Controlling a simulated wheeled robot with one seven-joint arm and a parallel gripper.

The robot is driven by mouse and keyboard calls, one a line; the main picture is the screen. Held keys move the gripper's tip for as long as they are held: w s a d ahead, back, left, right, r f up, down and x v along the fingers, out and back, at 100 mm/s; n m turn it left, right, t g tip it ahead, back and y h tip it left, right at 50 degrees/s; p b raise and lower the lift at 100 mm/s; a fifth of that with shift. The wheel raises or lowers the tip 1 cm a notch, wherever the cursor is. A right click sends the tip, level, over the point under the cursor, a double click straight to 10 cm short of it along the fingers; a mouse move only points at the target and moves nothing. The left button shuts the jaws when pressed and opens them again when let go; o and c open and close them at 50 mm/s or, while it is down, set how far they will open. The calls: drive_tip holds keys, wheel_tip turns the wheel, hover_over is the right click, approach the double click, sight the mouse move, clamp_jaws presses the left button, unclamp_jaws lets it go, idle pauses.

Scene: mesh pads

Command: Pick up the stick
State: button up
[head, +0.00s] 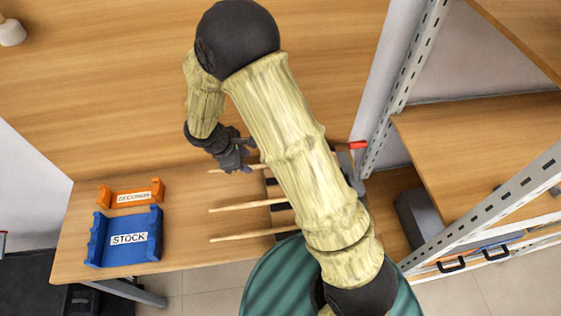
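Three thin, pale wooden sticks lie roughly parallel on the table, their right parts hidden behind my arm. The far stick (218,170) is partly covered by my gripper (240,165). The middle stick (237,204) and the near stick (240,237) lie closer to me, clear of the gripper. My gripper is at or just above the far stick; I cannot tell whether it touches it. The fingers are small and dark here, so their opening cannot be made out.
A blue STOCK bin (125,255) and an orange bin (130,184) stand at the left on the wooden table (185,260). Dark pads lie under the sticks, partly behind my arm. A metal-post shelf (406,80) stands at the right, with a red-topped thing (358,145) beside it.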

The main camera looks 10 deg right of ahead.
sight(254, 166)
drive_tip(key=x, duration=0.4)
drive_tip(key=shift+w+f+p, duration=0.3)
drive_tip(key=shift+w, duration=0.05)
drive_tip(key=shift+s, duration=0.15)
drive_tip(key=shift+c, duration=0.2)
clamp_jaws()
